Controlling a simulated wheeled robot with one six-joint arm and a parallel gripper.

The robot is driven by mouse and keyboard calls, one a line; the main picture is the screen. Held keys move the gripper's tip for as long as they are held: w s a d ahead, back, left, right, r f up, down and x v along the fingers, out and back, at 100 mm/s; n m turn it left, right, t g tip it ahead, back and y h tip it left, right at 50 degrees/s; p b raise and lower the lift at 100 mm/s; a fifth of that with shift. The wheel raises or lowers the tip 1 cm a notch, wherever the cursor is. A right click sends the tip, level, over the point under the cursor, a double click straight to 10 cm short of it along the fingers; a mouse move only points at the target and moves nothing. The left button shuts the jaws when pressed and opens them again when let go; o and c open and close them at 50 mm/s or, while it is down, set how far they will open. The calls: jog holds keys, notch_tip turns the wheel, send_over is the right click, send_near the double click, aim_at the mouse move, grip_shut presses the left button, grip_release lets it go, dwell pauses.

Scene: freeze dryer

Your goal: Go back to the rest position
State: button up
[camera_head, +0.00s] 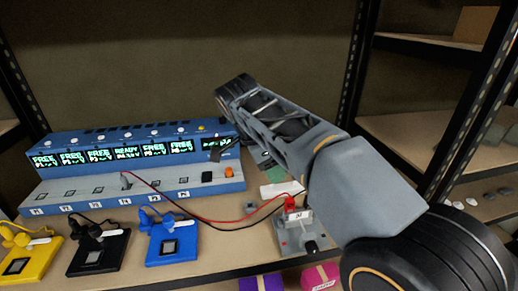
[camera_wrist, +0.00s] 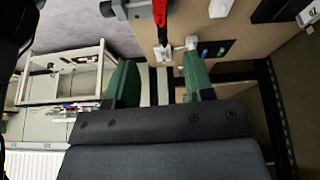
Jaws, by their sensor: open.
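My gripper (camera_wrist: 160,75) shows in the wrist view with two green fingers spread wide apart. Nothing is held between them. Past the fingers are the edge of a tan shelf board, a red lead and small white parts, none clearly touched. In the head view my grey arm reaches from the lower right up over the bench.
A blue rack (camera_head: 130,165) with lit displays stands on the shelf board. A grey box (camera_head: 301,233) with red and black leads sits below my arm. Yellow (camera_head: 35,255), black (camera_head: 112,245) and blue (camera_head: 190,250) plates line the front. A shelf unit (camera_head: 420,130) stands at right.

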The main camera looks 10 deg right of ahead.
notch_tip(320, 180, down, 5)
jog(key=a+n+t+y+p, duration=0.2)
jog(key=n+p, duration=0.2)
jog(key=n, duration=0.9)
jog(key=s+d+r+n+t+y+p, duration=0.1)
jog(key=s+d+r+n+p, duration=0.3)
jog(key=p, duration=1)
jog(key=s+d+r+y, duration=0.1)
jog(key=s+r, duration=0.2)
jog(key=s, duration=0.2)
jog(key=shift+s+d+t, duration=0.3)
jog(key=shift+s+d, duration=0.1)
jog(key=shift+c, duration=0.5)
